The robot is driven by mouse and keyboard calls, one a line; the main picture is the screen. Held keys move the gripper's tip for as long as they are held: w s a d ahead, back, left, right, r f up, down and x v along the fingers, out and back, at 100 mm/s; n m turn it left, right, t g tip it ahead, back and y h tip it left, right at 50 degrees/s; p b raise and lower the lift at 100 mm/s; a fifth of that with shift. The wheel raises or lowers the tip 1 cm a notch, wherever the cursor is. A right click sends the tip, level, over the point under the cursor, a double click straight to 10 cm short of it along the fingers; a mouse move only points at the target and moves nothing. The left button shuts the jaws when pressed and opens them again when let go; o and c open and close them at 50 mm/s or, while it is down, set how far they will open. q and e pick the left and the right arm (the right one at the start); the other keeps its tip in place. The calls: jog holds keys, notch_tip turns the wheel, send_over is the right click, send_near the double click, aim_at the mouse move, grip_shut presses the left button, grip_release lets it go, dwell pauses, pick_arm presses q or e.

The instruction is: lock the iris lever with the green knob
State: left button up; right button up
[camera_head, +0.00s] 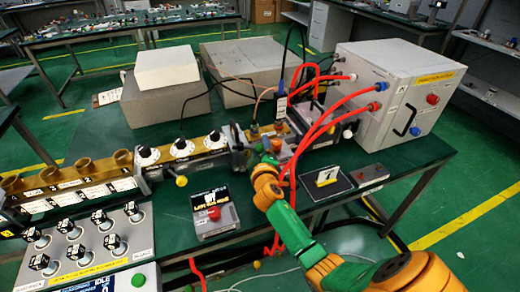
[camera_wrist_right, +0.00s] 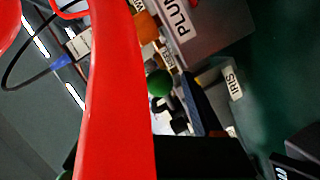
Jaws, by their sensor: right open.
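The green knob (camera_wrist_right: 160,83) shows in the right wrist view, just right of a broad red cable (camera_wrist_right: 115,100) that crosses close to the camera. Small dark parts sit below the knob. An IRIS label (camera_wrist_right: 233,85) is on a grey part to the right of it. The lever itself is not clear, and its position cannot be told. In the head view my right gripper (camera_head: 264,150) is open at the bench assembly, beside the red cables. Its fingertips are small and partly hidden there. I cannot tell whether it touches the knob. My left gripper is not in view.
A red-button box (camera_head: 214,212) and a black plate (camera_head: 327,184) lie in front. Bare green bench shows between them.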

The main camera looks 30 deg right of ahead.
jog(key=shift+w, duration=0.1)
grip_shut()
dwell(1.5)
